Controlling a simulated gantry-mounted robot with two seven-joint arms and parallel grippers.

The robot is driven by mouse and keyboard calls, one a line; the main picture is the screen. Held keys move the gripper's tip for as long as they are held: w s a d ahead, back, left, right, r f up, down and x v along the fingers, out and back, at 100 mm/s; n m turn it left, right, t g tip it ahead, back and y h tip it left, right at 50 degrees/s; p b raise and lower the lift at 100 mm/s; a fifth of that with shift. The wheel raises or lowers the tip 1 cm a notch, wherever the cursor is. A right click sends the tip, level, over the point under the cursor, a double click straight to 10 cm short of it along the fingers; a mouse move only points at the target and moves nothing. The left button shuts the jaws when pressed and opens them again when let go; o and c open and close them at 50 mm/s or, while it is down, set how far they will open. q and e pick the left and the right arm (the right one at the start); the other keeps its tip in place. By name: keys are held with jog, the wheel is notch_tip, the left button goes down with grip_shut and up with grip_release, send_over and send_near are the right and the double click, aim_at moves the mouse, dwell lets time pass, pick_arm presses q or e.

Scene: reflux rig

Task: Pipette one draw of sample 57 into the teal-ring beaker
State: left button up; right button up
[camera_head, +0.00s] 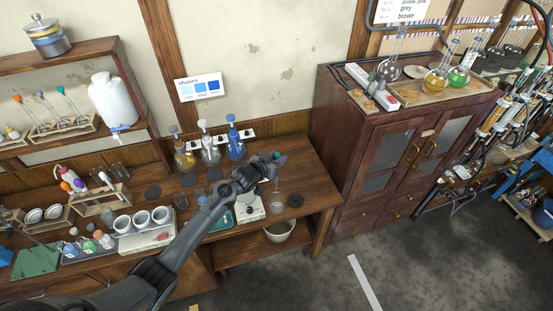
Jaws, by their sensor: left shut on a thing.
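My left gripper (268,168) is above the right part of the wooden bench. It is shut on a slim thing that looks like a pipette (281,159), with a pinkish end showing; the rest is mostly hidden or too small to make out. A small clear glass vessel (277,202) stands on the bench below the gripper; I cannot tell whether it has a teal ring. Several small sample bottles (88,245) with coloured contents stand in a tray at the left; their numbers are too small to read. My right gripper is not in view.
White cups (141,219) stand on a pale block at mid-bench. A white device (250,208) is under my left arm. Flasks with blue and white tops (210,150) stand behind it. A dark cabinet (375,160) is to the right. A bin (279,231) is below the bench.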

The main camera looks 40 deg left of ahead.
aim_at(277, 153)
pick_arm(q)
notch_tip(277, 153, up, 5)
jog(key=p, duration=0.3)
jog(key=shift+f, duration=0.2)
jog(key=shift+r, duration=0.85)
jog(key=shift+o, duration=0.9)
grip_shut()
jog(key=shift+s+a+f, duration=0.1)
